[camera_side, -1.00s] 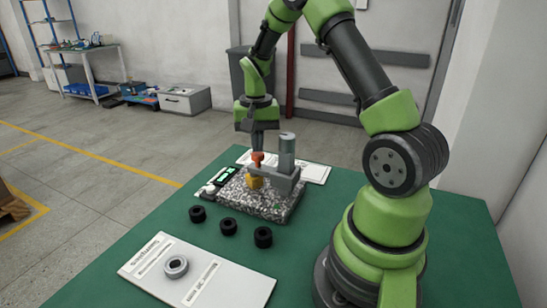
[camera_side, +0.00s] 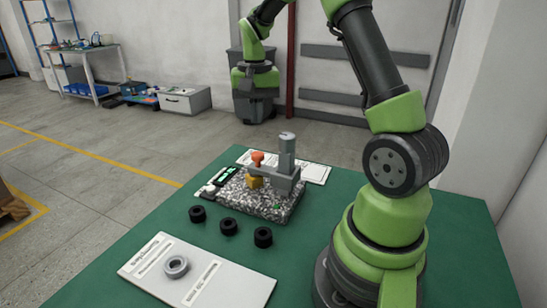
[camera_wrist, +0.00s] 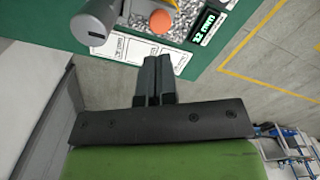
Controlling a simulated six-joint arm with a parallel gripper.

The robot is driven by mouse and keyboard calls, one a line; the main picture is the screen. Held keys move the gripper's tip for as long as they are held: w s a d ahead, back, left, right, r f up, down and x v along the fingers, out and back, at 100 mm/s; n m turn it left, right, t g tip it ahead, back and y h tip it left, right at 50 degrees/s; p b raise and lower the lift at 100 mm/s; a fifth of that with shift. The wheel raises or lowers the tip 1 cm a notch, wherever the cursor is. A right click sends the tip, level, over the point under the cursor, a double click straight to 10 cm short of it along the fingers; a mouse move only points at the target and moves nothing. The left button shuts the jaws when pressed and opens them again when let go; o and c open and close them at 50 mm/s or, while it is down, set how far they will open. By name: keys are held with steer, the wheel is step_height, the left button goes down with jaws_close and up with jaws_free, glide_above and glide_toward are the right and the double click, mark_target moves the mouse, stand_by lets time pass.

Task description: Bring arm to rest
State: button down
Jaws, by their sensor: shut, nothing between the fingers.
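My gripper (camera_side: 255,118) is raised above and behind the green table's far edge in the side view, clear of everything. In the wrist view its fingers (camera_wrist: 154,68) are together with nothing between them. Below it stands the test fixture: a speckled stone base (camera_side: 255,197) with a grey column (camera_side: 287,155), an orange knob (camera_side: 257,158) and a yellow block (camera_side: 254,181). The orange knob also shows at the top of the wrist view (camera_wrist: 161,21), beside the grey column (camera_wrist: 95,22). A small display with green digits (camera_side: 227,173) sits at the base's left.
Three black rings (camera_side: 229,227) lie in a row on the green table (camera_side: 345,260). A white sheet (camera_side: 225,285) at the front holds a grey ring (camera_side: 176,266). Another white sheet (camera_side: 316,172) lies behind the fixture. A dark bin (camera_side: 237,62) stands by the wall.

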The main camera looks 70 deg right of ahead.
steer(key=s+a+r+n+t, duration=0.2)
steer(key=a+r, duration=0.4)
steer(key=a, duration=0.1)
steer(key=s+a+r+n+t+y, duration=0.1)
steer(key=s+a+r+n+t, duration=0.1)
steer(key=s+a, duration=0.4)
steer(key=s+a+r+n+t+y, duration=0.1)
steer(key=s+a+r+n+t, duration=0.2)
steer(key=s+a, duration=0.3)
steer(key=shift+s+a+n, duration=0.25)
steer(key=shift+a+n, duration=0.15)
steer(key=shift+n, duration=0.1)
